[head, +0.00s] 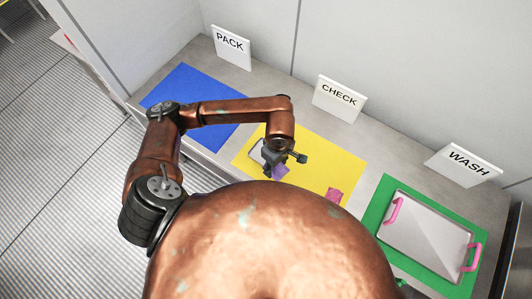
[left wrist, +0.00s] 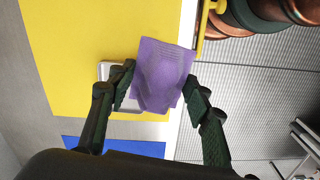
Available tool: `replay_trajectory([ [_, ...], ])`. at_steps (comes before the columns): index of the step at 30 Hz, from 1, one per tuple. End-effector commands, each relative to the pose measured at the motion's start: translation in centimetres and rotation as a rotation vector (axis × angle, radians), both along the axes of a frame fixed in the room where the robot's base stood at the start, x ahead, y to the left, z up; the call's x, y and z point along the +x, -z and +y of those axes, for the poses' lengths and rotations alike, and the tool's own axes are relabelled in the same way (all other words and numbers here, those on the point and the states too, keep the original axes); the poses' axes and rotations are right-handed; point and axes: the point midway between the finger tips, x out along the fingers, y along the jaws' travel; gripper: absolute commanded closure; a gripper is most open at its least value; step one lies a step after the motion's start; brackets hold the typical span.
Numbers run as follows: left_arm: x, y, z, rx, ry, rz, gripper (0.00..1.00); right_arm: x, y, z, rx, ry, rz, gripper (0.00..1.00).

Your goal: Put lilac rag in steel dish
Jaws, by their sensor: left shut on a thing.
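The lilac rag (left wrist: 162,75) hangs between the fingers of my left gripper (left wrist: 160,92), which is shut on it. In the head view the rag (head: 280,172) shows just below the left gripper (head: 284,160), over the yellow mat. A small pale grey metal dish (left wrist: 104,72) lies on the yellow mat, partly hidden behind a finger and the rag in the left wrist view. In the head view the dish (head: 256,152) shows only in part beside the gripper. I cannot tell whether the rag touches it. My right gripper is not in view.
The yellow mat (head: 325,165) lies between a blue mat (head: 195,100) and a green mat (head: 385,195). A pink cloth (head: 334,195) lies on the yellow one. A large metal tray with pink handles (head: 430,235) covers most of the green mat. PACK, CHECK and WASH signs stand behind.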

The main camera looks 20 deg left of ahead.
Motion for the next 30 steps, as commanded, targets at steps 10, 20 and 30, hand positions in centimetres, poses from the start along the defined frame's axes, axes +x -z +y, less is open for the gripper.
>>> replay_trajectory([
  [10, 0.7, 1.4, 0.7, -0.004, -0.164, -0.002, 0.77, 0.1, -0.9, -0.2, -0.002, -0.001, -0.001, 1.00],
  [20, 6.1, 5.1, 5.7, -0.006, -0.160, 0.002, 0.77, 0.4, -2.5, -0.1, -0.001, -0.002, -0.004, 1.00],
  [30, 8.9, 9.6, 8.1, -0.006, -0.155, -0.003, 0.77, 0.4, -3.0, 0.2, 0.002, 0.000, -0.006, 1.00],
])
